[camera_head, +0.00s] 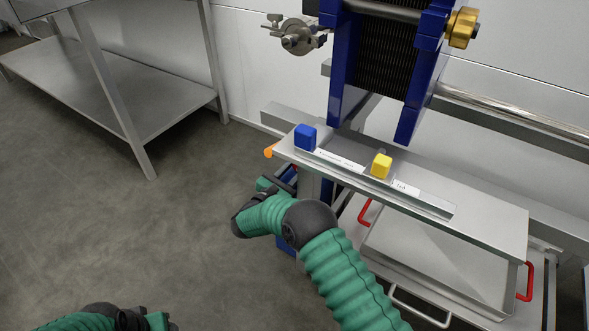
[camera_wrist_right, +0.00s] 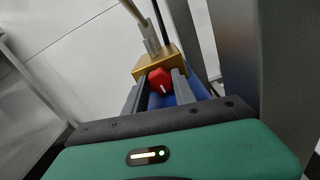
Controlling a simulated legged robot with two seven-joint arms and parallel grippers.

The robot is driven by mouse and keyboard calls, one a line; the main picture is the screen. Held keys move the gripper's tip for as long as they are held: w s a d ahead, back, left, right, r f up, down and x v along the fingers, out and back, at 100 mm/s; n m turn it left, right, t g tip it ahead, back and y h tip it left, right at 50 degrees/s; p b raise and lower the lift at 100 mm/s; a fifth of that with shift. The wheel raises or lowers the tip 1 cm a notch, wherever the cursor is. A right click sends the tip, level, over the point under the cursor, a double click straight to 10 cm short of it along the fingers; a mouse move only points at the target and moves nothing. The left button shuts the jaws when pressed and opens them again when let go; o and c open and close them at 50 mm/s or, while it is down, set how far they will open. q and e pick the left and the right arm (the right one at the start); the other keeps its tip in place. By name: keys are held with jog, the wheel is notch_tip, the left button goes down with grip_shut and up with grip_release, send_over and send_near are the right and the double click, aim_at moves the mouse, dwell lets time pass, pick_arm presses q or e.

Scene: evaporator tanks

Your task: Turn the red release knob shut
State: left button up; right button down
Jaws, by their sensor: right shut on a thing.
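The red release knob (camera_wrist_right: 159,80) shows in the right wrist view, a small red piece with a white mark on its face. It sits in front of a brass-coloured block (camera_wrist_right: 156,63). My right gripper (camera_wrist_right: 157,90) is shut on the knob, one grey finger on each side of it. In the head view my right arm reaches under the left end of the steel shelf, and the knob and fingertips are hidden there. Part of my left arm shows at the bottom left of the head view; its fingers are out of sight.
The steel shelf (camera_head: 480,215) carries a blue cube (camera_head: 305,138) and a yellow cube (camera_head: 381,166). Below it is a tray with red handles (camera_head: 524,281). A blue frame (camera_head: 345,70) stands above. A steel table (camera_head: 110,85) is at the left, with open floor in front.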

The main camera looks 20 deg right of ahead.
jog(key=n+p, duration=0.2)
jog(key=n, duration=0.3)
jog(key=shift+a+n, duration=0.1)
jog(key=shift+n, duration=0.3)
dwell(0.4)
jog(key=c, duration=1)
grip_release()
jog(key=shift+c, duration=0.2)
jog(key=shift+a, duration=0.1)
jog(key=shift+s+a+p, duration=0.2)
jog(key=shift+a+p, duration=0.1)
jog(key=shift+p, duration=0.2)
jog(key=p+v, duration=0.6)
jog(key=v, duration=1)
jog(key=shift+f, duration=0.1)
